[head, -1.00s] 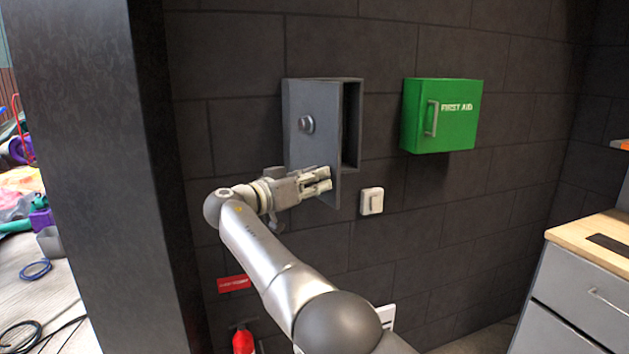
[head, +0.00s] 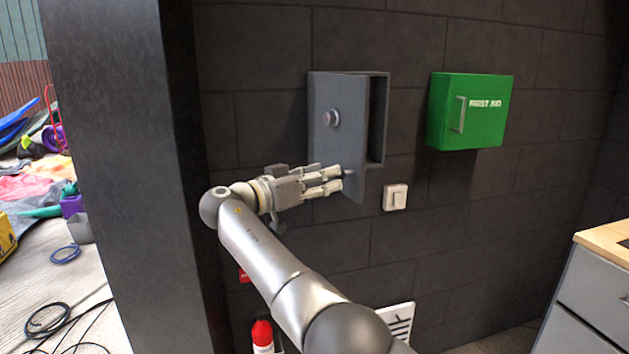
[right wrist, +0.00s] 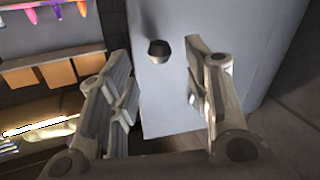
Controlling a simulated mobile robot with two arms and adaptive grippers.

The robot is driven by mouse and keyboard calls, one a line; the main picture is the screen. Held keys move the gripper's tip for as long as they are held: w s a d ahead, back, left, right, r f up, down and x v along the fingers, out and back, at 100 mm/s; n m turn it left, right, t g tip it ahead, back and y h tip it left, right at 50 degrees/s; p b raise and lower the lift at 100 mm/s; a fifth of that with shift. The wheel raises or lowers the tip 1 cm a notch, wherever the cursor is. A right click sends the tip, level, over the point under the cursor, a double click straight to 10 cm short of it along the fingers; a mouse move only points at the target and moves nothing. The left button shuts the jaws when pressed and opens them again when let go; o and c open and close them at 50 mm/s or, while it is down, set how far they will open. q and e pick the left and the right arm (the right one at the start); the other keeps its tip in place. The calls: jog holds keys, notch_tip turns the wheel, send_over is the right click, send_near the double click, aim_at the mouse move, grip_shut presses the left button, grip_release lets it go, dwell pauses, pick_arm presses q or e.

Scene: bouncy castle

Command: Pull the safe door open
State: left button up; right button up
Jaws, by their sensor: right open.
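The grey wall safe (head: 377,125) hangs on the dark block wall. Its door (head: 338,145) stands ajar, its right edge swung out from the box, with a dark gap along that side. A round dial (head: 331,118) is on the door's face. I cannot tell whether a finger touches the door. My left gripper is not in view.
A green first aid box (head: 470,112) hangs right of the safe, and a white switch (head: 395,197) sits below it. A dark pillar (head: 125,170) stands close on the left. A drawer cabinet (head: 600,290) is at lower right, a red extinguisher (head: 262,335) below.

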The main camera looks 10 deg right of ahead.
jog(key=shift+v, duration=1)
